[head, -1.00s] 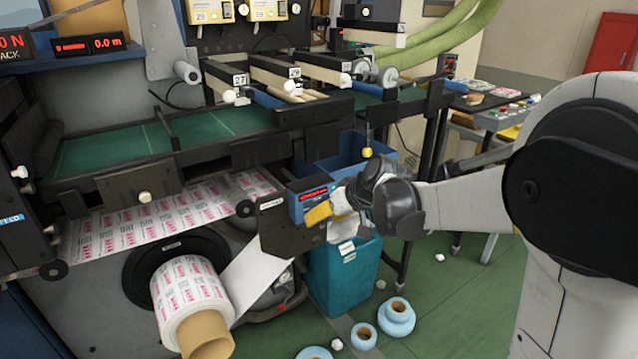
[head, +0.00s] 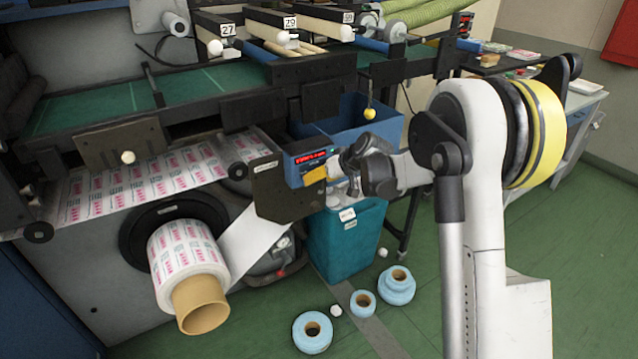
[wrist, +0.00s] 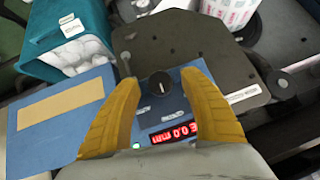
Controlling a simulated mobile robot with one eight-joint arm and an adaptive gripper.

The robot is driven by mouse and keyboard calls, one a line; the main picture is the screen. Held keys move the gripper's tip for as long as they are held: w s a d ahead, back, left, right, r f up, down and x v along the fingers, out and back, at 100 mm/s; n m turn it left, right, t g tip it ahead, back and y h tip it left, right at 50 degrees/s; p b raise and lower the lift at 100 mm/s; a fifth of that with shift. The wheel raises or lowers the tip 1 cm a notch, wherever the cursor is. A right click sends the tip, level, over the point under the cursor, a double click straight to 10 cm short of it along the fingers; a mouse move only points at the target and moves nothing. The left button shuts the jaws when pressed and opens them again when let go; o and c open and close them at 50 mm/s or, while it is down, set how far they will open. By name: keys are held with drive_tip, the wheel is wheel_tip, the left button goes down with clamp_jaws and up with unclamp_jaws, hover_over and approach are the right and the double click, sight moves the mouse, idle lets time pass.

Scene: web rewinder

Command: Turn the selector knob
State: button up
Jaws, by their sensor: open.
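The black round selector knob (wrist: 160,84) with a white pointer line sits on a blue control box (wrist: 60,105) in the wrist view. My gripper (wrist: 160,78) is open, with one yellow finger on each side of the knob; a gap shows between the knob and each finger. Whether the fingertips touch the box face cannot be told. A red display (wrist: 184,132) lies below the knob. In the head view the box's red display (head: 313,158) shows beside my gripper (head: 318,174), and the knob is hidden.
A black plate (head: 283,187) stands left of the box. A printed roll (head: 180,262) on a cardboard core is at lower left. A teal bin (head: 340,245) stands below my gripper. Light blue rolls (head: 312,330) lie on the green floor.

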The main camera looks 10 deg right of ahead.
drive_tip(key=shift+w+a+f, duration=0.15)
drive_tip(key=shift+w+f, duration=0.05)
clamp_jaws()
drive_tip(key=shift+y, duration=0.3)
drive_tip(key=m+y, duration=0.2)
drive_tip(key=y, duration=0.1)
drive_tip(key=shift+d+f+g+b, duration=0.1)
drive_tip(key=shift+d+g+b, duration=0.1)
drive_tip(key=shift+g+b, duration=0.15)
drive_tip(key=shift+m+y+b, duration=0.6)
drive_tip(key=shift+m+y, duration=0.3)
drive_tip(key=shift+y, duration=0.7)
